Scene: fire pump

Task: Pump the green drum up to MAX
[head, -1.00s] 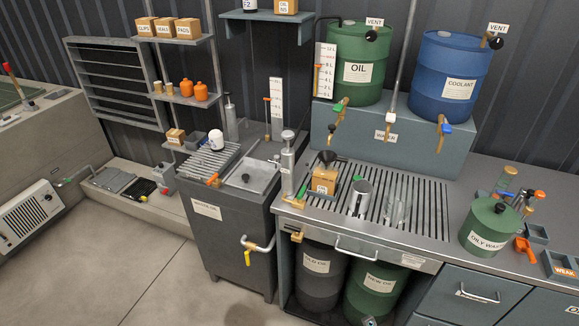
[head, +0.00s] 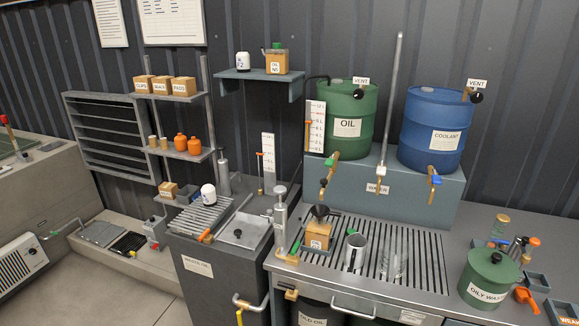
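The green drum (head: 357,100), labelled OIL, stands upright on a grey-blue raised block behind the bench. A black vent knob is at its upper right, and a green-handled tap (head: 331,159) is at its lower front. A white level gauge (head: 316,122) with a scale stands just left of the drum. An orange marker (head: 307,133) is at its left edge, around mid-scale; the exact reading is too small to tell. A silver hand pump (head: 281,222) stands upright at the bench's left front, its knob low above the body. My gripper is not in view.
A slatted drain (head: 425,278) holds a metal jug (head: 355,251), a glass jug (head: 397,258) and a boxed can with a black funnel. The blue coolant drum (head: 430,132) stands right of the green one. An oily waste bin (head: 489,277) is at the right.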

